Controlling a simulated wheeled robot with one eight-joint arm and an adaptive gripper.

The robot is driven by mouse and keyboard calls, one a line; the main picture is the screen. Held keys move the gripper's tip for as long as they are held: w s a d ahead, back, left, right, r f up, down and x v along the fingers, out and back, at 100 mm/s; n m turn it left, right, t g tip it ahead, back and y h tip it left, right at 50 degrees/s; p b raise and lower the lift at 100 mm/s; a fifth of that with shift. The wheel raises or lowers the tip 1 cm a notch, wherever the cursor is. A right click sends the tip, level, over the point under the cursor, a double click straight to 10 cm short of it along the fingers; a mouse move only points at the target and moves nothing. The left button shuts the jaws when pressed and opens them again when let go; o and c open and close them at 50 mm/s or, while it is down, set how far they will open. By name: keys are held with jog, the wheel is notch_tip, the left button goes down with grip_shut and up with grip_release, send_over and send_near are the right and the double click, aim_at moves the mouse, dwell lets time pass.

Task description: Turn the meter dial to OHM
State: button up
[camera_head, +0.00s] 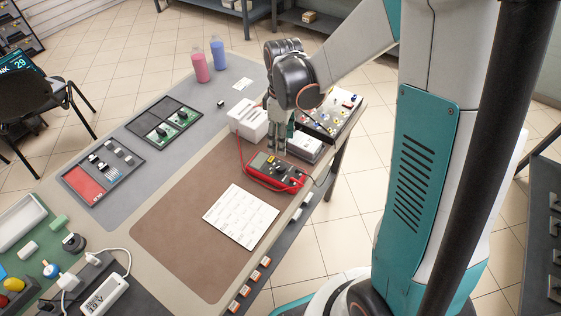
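The meter (266,181) is a red-cased device with a dark face, lying on the brown mat (172,232) near its far right end. A red lead loops around it. Its dial and markings are too small to read from here. My gripper (276,149) points down just above the far edge of the meter, beside the white box. The fingers are small and dark in the head view, and I cannot tell whether they are open or touching the meter.
A white box (248,121) stands behind the gripper, and a white stack (304,146) lies to the right. A white printed sheet (240,217) lies in front of the meter. A pink bottle (200,67) and a blue bottle (219,55) stand far back. The mat's left part is clear.

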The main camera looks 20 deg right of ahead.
aim_at(281, 165)
notch_tip(281, 165, down, 11)
jog(key=b, duration=0.3)
jog(key=shift+s+a+f, duration=0.1)
jog(key=shift+s+a, duration=0.05)
jog(key=c, duration=1.1)
